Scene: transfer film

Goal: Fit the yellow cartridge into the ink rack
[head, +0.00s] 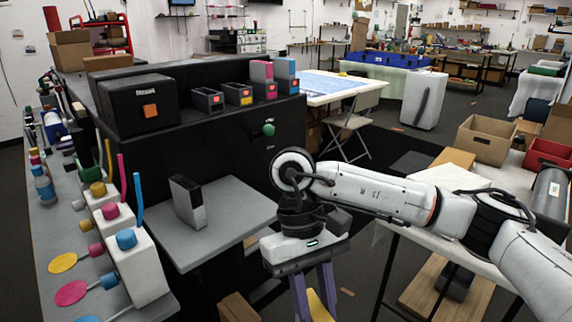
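The ink rack is a row of dark slots on the black printer's top; its yellow-marked slot (238,94) has nothing standing up in it. A magenta cartridge (262,71) and a cyan cartridge (287,68) stand in slots to its right. The black-marked slot (207,100) is at the left end. My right gripper (316,302) points down at the bottom centre, its purple fingers apart. A yellow piece (319,307), likely the yellow cartridge, shows between them and is cut off by the picture edge. Whether the fingers touch it is not clear. My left gripper is not in view.
A black and grey cartridge (187,203) stands on the grey shelf (225,225) before the printer. A cardboard box (486,140) sits at the right. The shelf's right side is clear.

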